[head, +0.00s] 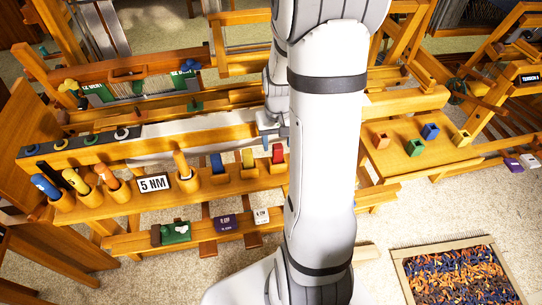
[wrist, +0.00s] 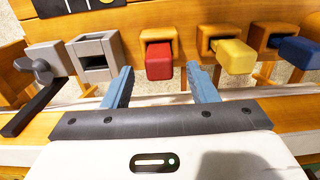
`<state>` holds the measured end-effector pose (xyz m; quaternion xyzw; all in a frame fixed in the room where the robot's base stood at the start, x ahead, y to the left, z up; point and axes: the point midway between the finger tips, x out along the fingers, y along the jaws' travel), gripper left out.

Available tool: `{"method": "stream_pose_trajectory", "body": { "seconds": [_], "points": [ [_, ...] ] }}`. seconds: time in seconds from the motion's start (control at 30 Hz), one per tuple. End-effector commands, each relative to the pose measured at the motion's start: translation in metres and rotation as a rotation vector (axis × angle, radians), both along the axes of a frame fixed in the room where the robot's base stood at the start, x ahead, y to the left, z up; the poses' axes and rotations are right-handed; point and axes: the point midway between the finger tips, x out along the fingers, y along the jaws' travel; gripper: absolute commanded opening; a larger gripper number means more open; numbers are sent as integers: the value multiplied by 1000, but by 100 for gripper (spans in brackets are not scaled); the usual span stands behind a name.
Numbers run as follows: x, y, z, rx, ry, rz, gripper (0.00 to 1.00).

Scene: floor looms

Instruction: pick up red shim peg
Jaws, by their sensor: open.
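The red shim peg (wrist: 159,60) sits in a wooden square holder (wrist: 158,34) on the loom's rail, its red end sticking out. In the head view the red peg (head: 278,153) stands just left of my arm. My gripper (wrist: 158,82) is open in the wrist view, with one blue-grey finger on each side of the red peg's lower end. The fingers look apart from the peg, and nothing is held. In the head view my gripper (head: 270,128) shows small beside the rail, partly hidden by my arm.
A yellow peg (wrist: 234,56) and a blue peg (wrist: 299,51) sit in holders to the right in the wrist view. A grey metal square socket (wrist: 96,56) and a grey clamp with a dark bar (wrist: 42,75) stand to the left. A 5 NM sign (head: 153,183) stands on the rail.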

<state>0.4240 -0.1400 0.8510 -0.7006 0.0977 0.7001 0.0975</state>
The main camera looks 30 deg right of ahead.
Motion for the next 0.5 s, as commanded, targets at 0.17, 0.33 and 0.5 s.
{"method": "stream_pose_trajectory", "body": {
  "seconds": [0.17,0.33,0.5],
  "points": [
    [1,0,-26,1,3,0,53],
    [1,0,-33,0,0,-1,53],
    [1,0,-32,0,0,-1,52]
  ]
}}
